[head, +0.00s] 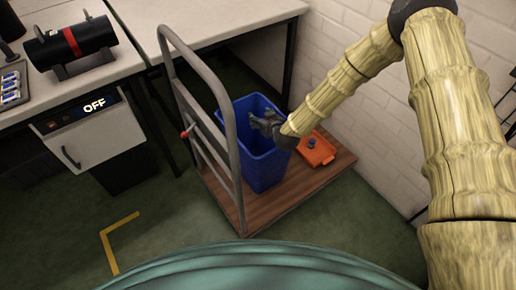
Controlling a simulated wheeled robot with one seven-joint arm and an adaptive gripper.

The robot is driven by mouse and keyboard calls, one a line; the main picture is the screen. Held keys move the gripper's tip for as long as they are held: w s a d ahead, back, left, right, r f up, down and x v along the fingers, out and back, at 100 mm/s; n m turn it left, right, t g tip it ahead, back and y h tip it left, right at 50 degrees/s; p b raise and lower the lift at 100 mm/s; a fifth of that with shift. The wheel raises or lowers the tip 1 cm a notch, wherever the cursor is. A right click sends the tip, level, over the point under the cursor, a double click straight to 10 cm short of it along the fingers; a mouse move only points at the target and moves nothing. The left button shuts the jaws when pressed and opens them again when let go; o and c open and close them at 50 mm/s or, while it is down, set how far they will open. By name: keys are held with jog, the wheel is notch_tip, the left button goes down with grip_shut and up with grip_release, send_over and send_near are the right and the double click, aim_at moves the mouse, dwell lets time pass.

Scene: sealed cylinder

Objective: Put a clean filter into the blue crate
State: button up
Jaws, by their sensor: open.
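The blue crate (266,172) is a tall open-topped bin standing upright on a wooden-decked cart. My gripper (256,121) is over the crate's open top, near its right side. Its fingers look open, and I see nothing held between them. My gripper and wrist cover part of the crate's rim, and its dark inside shows no clear contents. Small blue-and-white items (10,88) lie in a dark tray (22,72) at the far left; I cannot tell whether they are filters.
A grey cart rail (231,140) rises left of the crate. A black red-banded cylinder (72,43) rests on the left bench above an "OFF" panel (95,105). A white wall stands behind.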

jog(key=v, duration=1.2)
